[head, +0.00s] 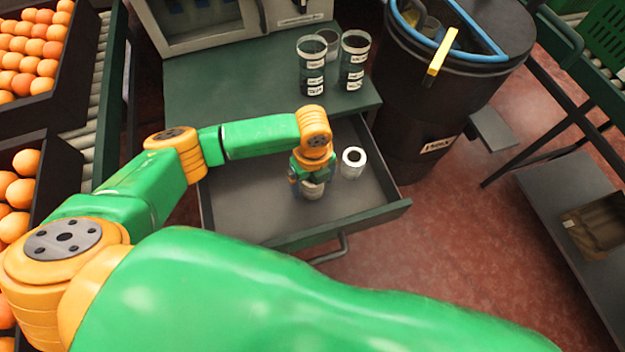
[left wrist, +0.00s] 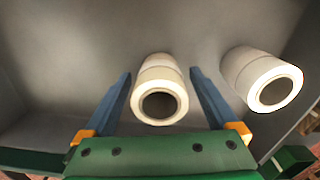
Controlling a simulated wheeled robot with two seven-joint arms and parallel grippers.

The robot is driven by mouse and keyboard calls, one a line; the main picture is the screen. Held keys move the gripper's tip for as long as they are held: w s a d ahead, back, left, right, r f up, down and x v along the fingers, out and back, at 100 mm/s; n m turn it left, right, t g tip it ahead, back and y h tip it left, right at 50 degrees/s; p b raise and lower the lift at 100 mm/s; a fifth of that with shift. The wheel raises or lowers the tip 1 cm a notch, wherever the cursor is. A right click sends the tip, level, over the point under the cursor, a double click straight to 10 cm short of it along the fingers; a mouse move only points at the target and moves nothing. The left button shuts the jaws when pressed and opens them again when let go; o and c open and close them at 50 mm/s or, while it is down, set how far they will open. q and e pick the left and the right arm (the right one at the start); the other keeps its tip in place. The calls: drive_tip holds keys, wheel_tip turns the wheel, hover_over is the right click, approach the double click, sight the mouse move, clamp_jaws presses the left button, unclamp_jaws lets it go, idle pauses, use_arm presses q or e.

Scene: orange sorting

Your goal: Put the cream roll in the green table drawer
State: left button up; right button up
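The green table's drawer (head: 245,206) is pulled open below the tabletop. A cream roll (head: 312,191) stands on the drawer floor under my left gripper (head: 309,176), partly hidden by it. In the left wrist view this roll (left wrist: 159,72) sits between the two blue fingers of the gripper (left wrist: 160,80), with a gap visible on each side. The left gripper is open. A second, whitish roll (head: 353,162) stands in the drawer to the right; it also shows in the left wrist view (left wrist: 262,80), outside the fingers. My right gripper is not in view.
Labelled glass cups (head: 311,66) stand on the green tabletop (head: 230,100), near a grey machine (head: 225,22). A large dark bin (head: 430,90) stands close to the drawer's right. Crates of oranges (head: 30,55) line the left. Red floor lies right of the drawer.

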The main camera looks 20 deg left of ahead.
use_arm(q)
wheel_tip(320, 180, up, 12)
drive_tip(key=p, duration=0.3)
drive_tip(key=shift+r, duration=0.15)
